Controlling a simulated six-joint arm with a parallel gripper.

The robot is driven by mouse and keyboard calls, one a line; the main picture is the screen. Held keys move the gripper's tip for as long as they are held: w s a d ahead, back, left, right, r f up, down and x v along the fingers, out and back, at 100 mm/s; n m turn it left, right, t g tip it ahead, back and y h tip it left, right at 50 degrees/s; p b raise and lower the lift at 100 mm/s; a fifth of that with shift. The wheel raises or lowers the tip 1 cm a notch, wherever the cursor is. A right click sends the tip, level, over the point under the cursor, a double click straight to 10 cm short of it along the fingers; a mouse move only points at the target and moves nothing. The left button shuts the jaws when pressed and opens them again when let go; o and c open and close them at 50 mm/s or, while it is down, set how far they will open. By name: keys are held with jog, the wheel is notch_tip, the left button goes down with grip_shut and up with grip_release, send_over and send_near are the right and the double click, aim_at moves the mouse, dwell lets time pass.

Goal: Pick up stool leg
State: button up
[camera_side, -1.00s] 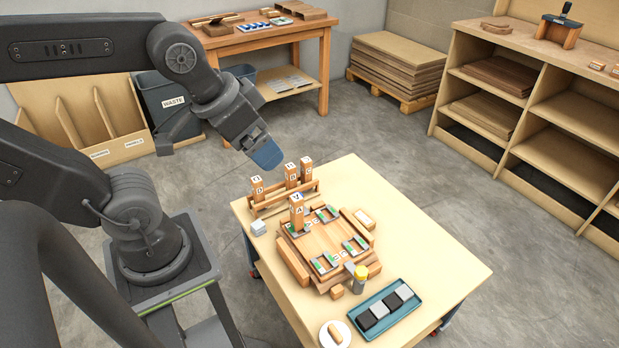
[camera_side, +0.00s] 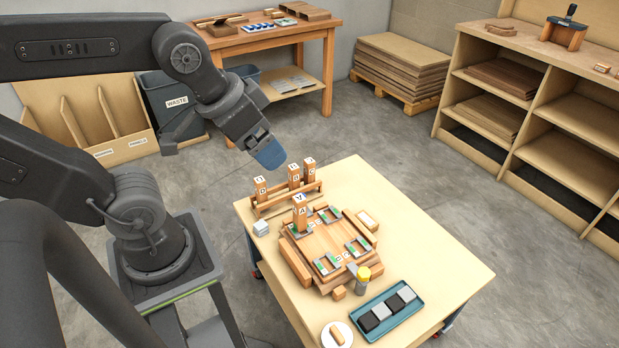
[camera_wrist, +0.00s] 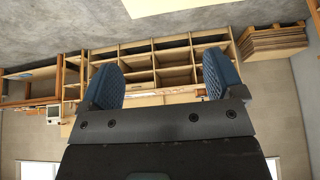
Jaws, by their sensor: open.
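Three wooden stool legs stand in a rack (camera_side: 284,201) at the back left of the table: leg D (camera_side: 262,190), a middle leg (camera_side: 294,177) and leg C (camera_side: 309,169). A leg marked A (camera_side: 300,211) stands upright at the back corner of the wooden stool seat (camera_side: 324,245), which lies in the table's middle. My gripper (camera_side: 270,155) is in the air above and behind the rack, apart from the legs. In the wrist view its two blue fingers (camera_wrist: 160,80) are spread with nothing between them. No leg shows in that view.
A teal tray (camera_side: 391,309) with dark and grey blocks is at the table's front right. A yellow-capped bottle (camera_side: 363,279) and a white dish (camera_side: 337,335) stand near it. A small pale block (camera_side: 261,228) sits left of the seat. The table's right side (camera_side: 440,260) is clear.

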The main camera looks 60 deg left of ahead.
jog(key=c, duration=0.4)
jog(key=shift+o, duration=0.2)
jog(key=w+a+n, duration=0.5)
jog(key=w+n, duration=0.4)
jog(key=w, duration=0.5)
jog(key=n+g, duration=0.1)
jog(key=n, duration=2.6)
send_over(308, 161)
jog(key=s, duration=0.5)
notch_tip(308, 161, down, 33)
jog(key=x, duration=0.8)
jog(key=shift+d, duration=0.35)
jog(key=shift+a+x, duration=0.15)
jog(key=shift+x, duration=1.35)
jog(key=shift+a+x, duration=0.15)
jog(key=shift+x, duration=1.35)
